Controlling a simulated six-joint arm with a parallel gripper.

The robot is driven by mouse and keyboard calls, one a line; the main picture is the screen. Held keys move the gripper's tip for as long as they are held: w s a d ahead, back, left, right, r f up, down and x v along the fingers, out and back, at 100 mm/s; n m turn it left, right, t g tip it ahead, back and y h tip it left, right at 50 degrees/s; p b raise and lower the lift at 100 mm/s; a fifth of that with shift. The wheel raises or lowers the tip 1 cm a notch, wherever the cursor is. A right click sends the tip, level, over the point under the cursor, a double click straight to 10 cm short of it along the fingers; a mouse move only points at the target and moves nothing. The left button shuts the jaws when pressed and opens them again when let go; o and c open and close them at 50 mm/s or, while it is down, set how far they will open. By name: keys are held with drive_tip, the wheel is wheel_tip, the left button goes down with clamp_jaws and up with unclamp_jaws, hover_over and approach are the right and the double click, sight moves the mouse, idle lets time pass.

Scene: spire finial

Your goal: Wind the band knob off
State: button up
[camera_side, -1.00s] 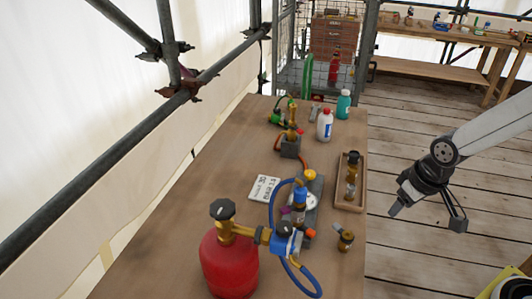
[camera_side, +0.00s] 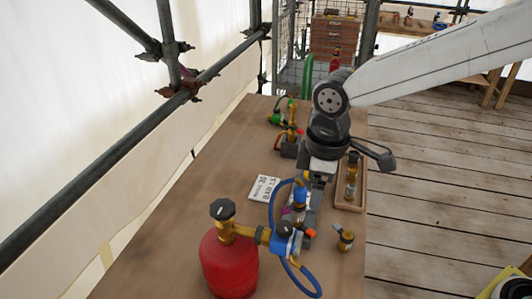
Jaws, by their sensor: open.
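On the table a grey stand (camera_side: 314,208) holds a blue-topped brass fitting (camera_side: 300,197) with purple and orange parts and a blue hose. A yellow knob seen earlier at the stand's far end is now hidden behind my gripper (camera_side: 318,181). My gripper points down over that end, its jaws open; whether they touch or surround the knob cannot be made out. No knob is clearly marked as the band knob. A red gas cylinder (camera_side: 229,265) at the front has a dark knob (camera_side: 222,209) on its brass valve.
A wooden tray (camera_side: 350,206) with a brass torch part (camera_side: 351,172) lies just right of my gripper. A small brass fitting (camera_side: 345,239) stands nearer. A printed card (camera_side: 264,188) lies left. The table's left side is clear.

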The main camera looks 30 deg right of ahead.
sight(284, 226)
drive_tip(key=a+r+n, duration=0.1)
drive_tip(key=a, duration=0.1)
drive_tip(key=s+a+r+n, duration=0.1)
drive_tip(key=a, duration=0.2)
drive_tip(key=a+r+n, duration=0.1)
drive_tip(key=a, duration=0.1)
drive_tip(key=shift+s+a+r+g, duration=0.2)
drive_tip(key=shift+r+g, duration=0.05)
drive_tip(key=shift+g, duration=0.05)
drive_tip(key=shift+f, duration=0.15)
drive_tip(key=shift+f, duration=3.75)
clamp_jaws()
